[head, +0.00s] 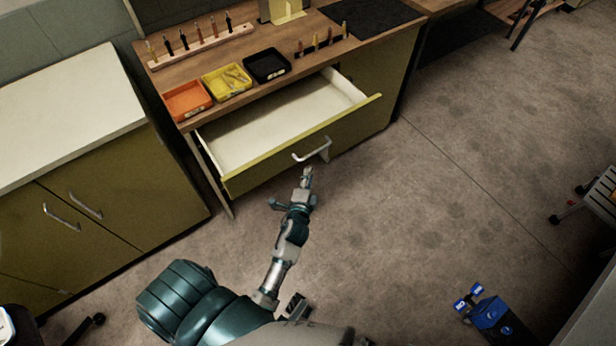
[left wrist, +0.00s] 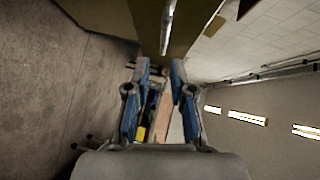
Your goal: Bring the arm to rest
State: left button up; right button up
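My left gripper (head: 306,178) is in front of the open drawer (head: 280,135), just below its pale handle (head: 312,152) in the head view. In the left wrist view the two blue-and-grey fingers of the left gripper (left wrist: 160,70) stand apart with nothing held between them. A pale bar, which looks like the handle (left wrist: 168,25), lies beyond the fingertips. The drawer is pulled out of an olive bench, and its visible white inside is empty. My left arm reaches up from the bottom of the head view.
On the wooden benchtop (head: 290,45) are an orange tray (head: 187,100), a yellow tray (head: 227,81), a black tray (head: 267,66) and racks of tools. A cabinet (head: 75,210) stands left.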

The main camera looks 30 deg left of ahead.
pick_arm(q)
jog(key=shift+d, duration=0.25)
pick_arm(e)
jog(key=shift+d, duration=0.2)
pick_arm(q)
jog(key=s+d+f+n+g+h+p, duration=0.2)
jog(key=s+d+f+n+g, duration=0.15)
jog(key=s+f, duration=0.5)
jog(key=s+d+f+n+g+h+p, duration=0.2)
jog(key=s+f+g, duration=0.25)
jog(key=f, duration=0.75)
jog(key=s+d+f+n+g+h+p, duration=0.1)
jog(key=s+f, duration=0.4)
jog(key=s, duration=0.5)
jog(key=s+d+f+n+g+h+p, duration=0.1)
jog(key=s+d+f+n+g, duration=0.1)
jog(key=s+f, duration=0.4)
jog(key=s+n+g, duration=0.1)
jog(key=s+g, duration=0.1)
jog(key=s, duration=0.2)
jog(key=shift+s, duration=0.15)
pick_arm(e)
jog(key=s+f, duration=0.4)
jog(key=f, duration=1.1)
jog(key=shift+s+d+f+g, duration=0.15)
jog(key=shift+f+g, duration=0.1)
jog(key=shift+g, duration=0.05)
